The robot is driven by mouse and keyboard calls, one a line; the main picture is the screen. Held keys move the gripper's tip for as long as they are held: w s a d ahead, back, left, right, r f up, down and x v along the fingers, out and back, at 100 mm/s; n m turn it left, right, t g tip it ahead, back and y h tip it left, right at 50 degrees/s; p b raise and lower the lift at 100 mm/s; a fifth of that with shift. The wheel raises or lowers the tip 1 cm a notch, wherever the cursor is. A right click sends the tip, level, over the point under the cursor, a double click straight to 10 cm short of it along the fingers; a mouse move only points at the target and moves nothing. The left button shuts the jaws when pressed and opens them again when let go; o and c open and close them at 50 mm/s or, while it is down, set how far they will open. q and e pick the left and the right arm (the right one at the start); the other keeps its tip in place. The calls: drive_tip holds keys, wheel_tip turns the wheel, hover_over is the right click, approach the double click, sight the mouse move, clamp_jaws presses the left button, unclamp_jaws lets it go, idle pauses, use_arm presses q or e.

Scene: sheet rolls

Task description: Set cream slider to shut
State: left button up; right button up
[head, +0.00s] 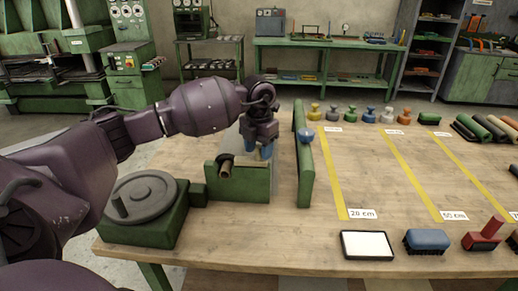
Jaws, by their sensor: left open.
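My left gripper (266,150) is open, with blue fingertips pointing down just behind a green block-shaped fixture (256,184) on the wooden table. A tan, cream-like cylindrical piece (225,167) sits at the left of this fixture, left of my fingertips and apart from them. I cannot tell for sure whether it is the cream slider or how far it is shut. My gripper and forearm hide part of the area behind the fixture. My right gripper is not in view.
A green crank-wheel box (150,229) stands left of the fixture. The wooden table (385,175) is clear between yellow strips. A white pad (367,245) and brushes lie at the front.

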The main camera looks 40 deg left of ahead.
sight(240, 158)
use_arm(q)
clamp_jaws()
drive_tip(key=shift+s+a+r+p, duration=0.1)
drive_tip(key=shift+s+a+p, duration=0.1)
drive_tip(key=shift+s+a, duration=0.35)
drive_tip(key=shift+s+a+p, duration=0.2)
drive_tip(key=shift+s+a, duration=0.05)
drive_tip(key=shift+a, duration=0.55)
drive_tip(key=shift+s+a+r+p, duration=0.1)
drive_tip(key=shift+s+a+p, duration=0.1)
drive_tip(key=shift+s+a, duration=0.35)
drive_tip(key=shift+a+f, duration=0.2)
drive_tip(key=shift+a, duration=0.25)
unclamp_jaws()
drive_tip(key=shift+s+a, duration=0.1)
drive_tip(key=shift+s, duration=0.05)
drive_tip(key=shift+r, duration=0.15)
wheel_tip(240, 158, up, 10)
drive_tip(key=shift+r+p, duration=0.25)
drive_tip(key=shift+p, duration=0.05)
